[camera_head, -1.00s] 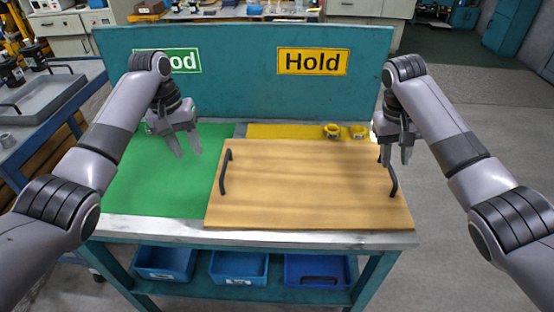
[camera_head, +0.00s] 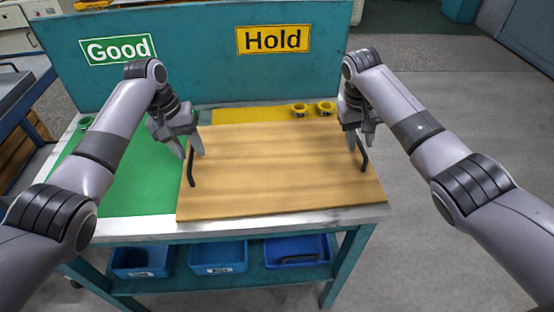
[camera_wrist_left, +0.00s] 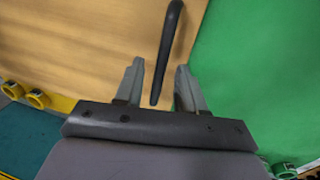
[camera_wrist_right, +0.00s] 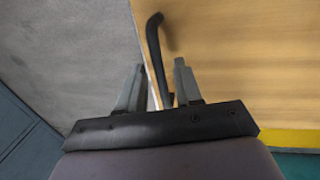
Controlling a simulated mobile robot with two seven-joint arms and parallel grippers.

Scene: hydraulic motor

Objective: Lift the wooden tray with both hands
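The wooden tray (camera_head: 280,175) lies flat on the workbench, partly over the green mat. It has a dark handle at each end. The left handle (camera_head: 191,168) shows between the spread fingers of my left gripper (camera_head: 191,154) in the left wrist view (camera_wrist_left: 158,90); the gripper is open. The right handle (camera_head: 363,155) is partly behind my right gripper (camera_head: 361,147) in the head view. In the right wrist view the right handle (camera_wrist_right: 156,50) runs between the spread fingers of my right gripper (camera_wrist_right: 157,88), which is open. No finger contact is clear.
A green mat (camera_head: 120,185) is at the left of the bench, and a yellow strip (camera_head: 245,115) lies behind the tray with two yellow rings (camera_head: 300,110). A teal back panel (camera_head: 200,60) bears signs. Blue bins (camera_head: 218,257) sit below.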

